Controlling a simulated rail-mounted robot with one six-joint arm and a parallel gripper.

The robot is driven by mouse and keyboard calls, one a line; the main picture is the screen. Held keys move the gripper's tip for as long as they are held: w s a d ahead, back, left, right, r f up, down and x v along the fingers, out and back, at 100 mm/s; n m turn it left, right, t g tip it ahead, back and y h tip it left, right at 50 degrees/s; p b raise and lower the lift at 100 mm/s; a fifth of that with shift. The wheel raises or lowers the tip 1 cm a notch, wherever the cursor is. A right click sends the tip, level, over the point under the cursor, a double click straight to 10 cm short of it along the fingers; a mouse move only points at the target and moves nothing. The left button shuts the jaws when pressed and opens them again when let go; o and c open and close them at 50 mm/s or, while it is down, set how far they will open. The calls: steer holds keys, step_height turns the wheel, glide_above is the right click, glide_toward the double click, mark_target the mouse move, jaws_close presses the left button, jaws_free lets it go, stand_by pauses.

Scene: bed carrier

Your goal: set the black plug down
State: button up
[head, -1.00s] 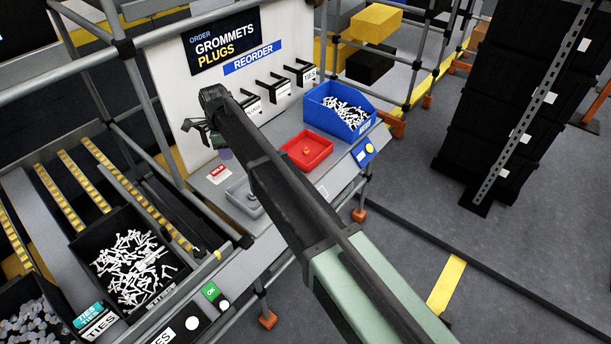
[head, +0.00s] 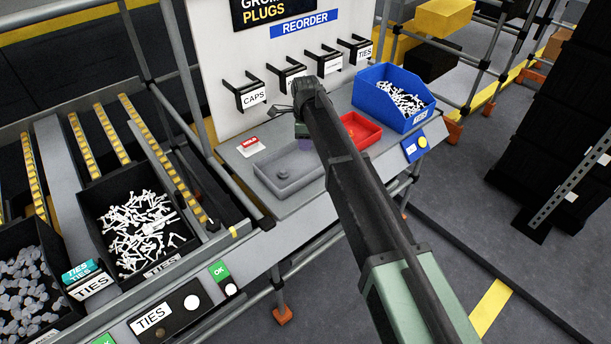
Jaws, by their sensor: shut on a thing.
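My gripper (head: 292,112) is at the far end of my arm, above the back of the grey work shelf (head: 252,178). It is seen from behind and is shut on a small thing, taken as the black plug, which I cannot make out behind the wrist. A small dark and purplish patch shows just below the gripper; I cannot tell what it is. The grey tray (head: 305,177) lies on the shelf, in front of and below the gripper, with one small grey round piece (head: 283,173) in it. The red tray (head: 372,132) is right of my arm, partly hidden by it.
A blue bin (head: 365,98) of white pieces stands right of the red tray. Label hooks (head: 245,92) line the white back panel. A red-and-white card (head: 250,143) lies left of the grey tray. Black bins of ties (head: 112,262) and grey pieces stand at left.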

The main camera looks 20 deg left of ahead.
mark_target(306, 163)
step_height(306, 163, down, 8)
steer(key=b, duration=0.5)
steer(key=shift+r, duration=0.55)
steer(key=shift+f, duration=0.25)
steer(key=o, duration=0.9)
steer(key=shift+r, duration=0.1)
step_height(306, 163, up, 13)
steer(key=p, duration=1.2)
steer(key=shift+p, duration=0.3)
steer(key=shift+f, duration=0.35)
